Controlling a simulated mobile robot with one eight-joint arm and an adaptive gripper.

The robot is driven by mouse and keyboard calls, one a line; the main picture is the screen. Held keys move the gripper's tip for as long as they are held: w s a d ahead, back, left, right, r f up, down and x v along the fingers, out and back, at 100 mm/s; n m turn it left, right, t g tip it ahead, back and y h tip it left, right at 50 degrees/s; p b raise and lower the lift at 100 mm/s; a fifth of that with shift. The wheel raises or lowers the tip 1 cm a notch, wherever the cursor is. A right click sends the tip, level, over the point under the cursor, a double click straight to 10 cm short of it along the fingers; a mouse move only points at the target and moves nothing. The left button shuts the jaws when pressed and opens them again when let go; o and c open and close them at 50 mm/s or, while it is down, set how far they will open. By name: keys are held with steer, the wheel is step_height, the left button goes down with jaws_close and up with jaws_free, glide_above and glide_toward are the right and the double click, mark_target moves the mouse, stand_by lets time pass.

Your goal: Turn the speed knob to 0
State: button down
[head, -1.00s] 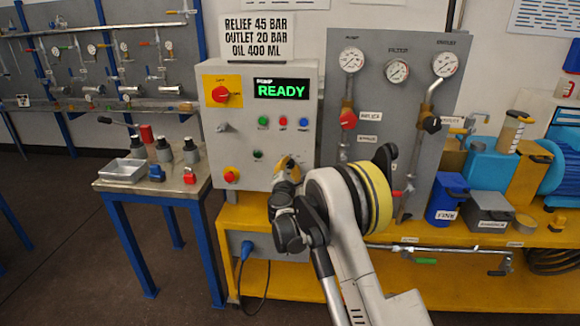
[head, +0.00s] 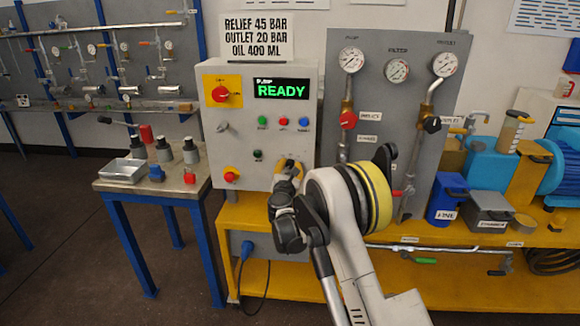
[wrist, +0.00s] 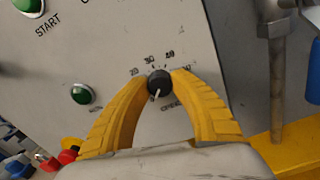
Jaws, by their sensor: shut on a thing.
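The speed knob (wrist: 159,83) is a small black dial with a white pointer line, on the grey control box (head: 308,135). In the wrist view its pointer points down and slightly left, and numbers such as 20, 30 and 40 arc above it. My gripper (wrist: 159,80) has yellow fingers that close around the knob from both sides. In the head view my gripper (head: 288,166) is at the lower right of the box front, and it hides the knob there.
The box carries a green READY display (head: 281,89), a red rotary switch (head: 221,94) on yellow, several push buttons and a red emergency stop (head: 230,176). A gauge panel (head: 375,110) stands to the right. A blue-legged table (head: 128,180) stands to the left.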

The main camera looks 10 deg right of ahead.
stand_by(0.3)
steer(key=c, duration=1.1)
jaws_free()
steer(key=shift+o, duration=0.2)
steer(key=v, duration=1.2)
